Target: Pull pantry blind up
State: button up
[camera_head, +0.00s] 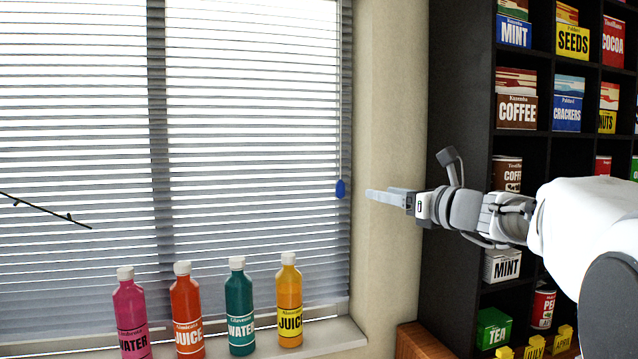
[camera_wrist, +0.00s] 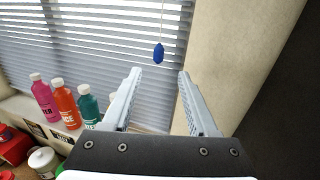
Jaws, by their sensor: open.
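The grey slatted blind (camera_head: 250,130) is lowered over the window and reaches down close to the sill. A blue pull knob (camera_head: 340,189) hangs at the blind's right edge; its thin cord shows in the wrist view, with the knob (camera_wrist: 158,53) at its end. My gripper (camera_head: 368,194) is to the right of the knob, at about its height in the picture, and apart from it. In the wrist view my gripper (camera_wrist: 157,75) has its two fingers spread with nothing between them. The knob appears just beyond the fingertips.
Pink (camera_head: 131,315), orange (camera_head: 187,310), teal (camera_head: 240,305) and yellow (camera_head: 289,300) bottles stand on the sill (camera_head: 335,335). A dark shelf (camera_head: 460,130) with packed goods stands right of the bare wall (camera_head: 390,120). A thin dark twig (camera_head: 45,209) shows at the left.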

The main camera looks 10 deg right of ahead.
aim_at(343, 185)
jog(key=p+x, duration=0.4)
jog(key=x, duration=1.1)
jog(key=shift+w+a, duration=0.2)
jog(key=shift+a, duration=0.05)
grip_shut()
dwell(0.7)
